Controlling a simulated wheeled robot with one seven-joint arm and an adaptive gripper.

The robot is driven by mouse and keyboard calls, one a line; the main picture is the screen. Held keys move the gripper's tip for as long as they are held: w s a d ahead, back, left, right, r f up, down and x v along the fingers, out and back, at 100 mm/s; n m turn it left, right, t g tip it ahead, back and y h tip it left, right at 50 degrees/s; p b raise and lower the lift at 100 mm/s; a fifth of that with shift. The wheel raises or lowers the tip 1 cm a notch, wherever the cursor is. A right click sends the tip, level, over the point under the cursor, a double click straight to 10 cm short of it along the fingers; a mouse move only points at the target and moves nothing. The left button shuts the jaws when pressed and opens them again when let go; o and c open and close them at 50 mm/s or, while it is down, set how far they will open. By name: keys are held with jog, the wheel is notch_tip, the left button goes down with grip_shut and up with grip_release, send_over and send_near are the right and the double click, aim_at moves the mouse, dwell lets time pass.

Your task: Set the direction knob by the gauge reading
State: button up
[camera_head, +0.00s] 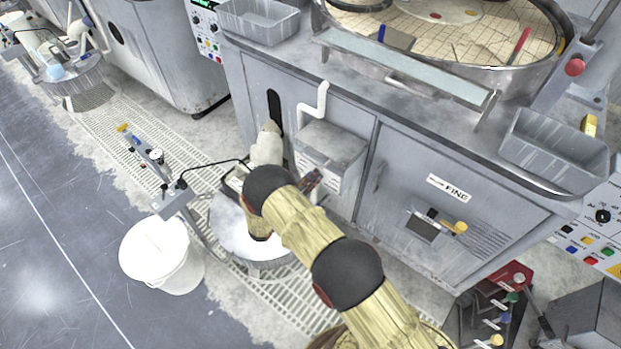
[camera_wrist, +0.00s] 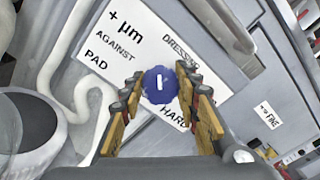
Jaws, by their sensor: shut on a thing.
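In the wrist view a round blue knob (camera_wrist: 153,88) with a white bar mark sits in front of a white sign (camera_wrist: 128,32). The bar stands nearly upright in the picture. The sign reads "+ µm", "AGAINST PAD", "DRESSING" and "HARD", partly covered by my fingers. My gripper (camera_wrist: 158,76) has its yellow and dark fingers on both sides of the knob, shut on it. In the head view my arm hides the knob.
A grey cabinet marked FINE (camera_head: 408,203) stands behind, with a grey box (camera_head: 332,142) and white pipe on its front. A white bucket (camera_head: 160,258) and a basin with pale liquid (camera_head: 228,222) stand near my arm. Grey floor (camera_head: 60,270) is open at left.

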dwell(0.3)
jog(key=o, duration=1.2)
jog(key=v, duration=1.2)
jog(key=shift+a, duration=0.1)
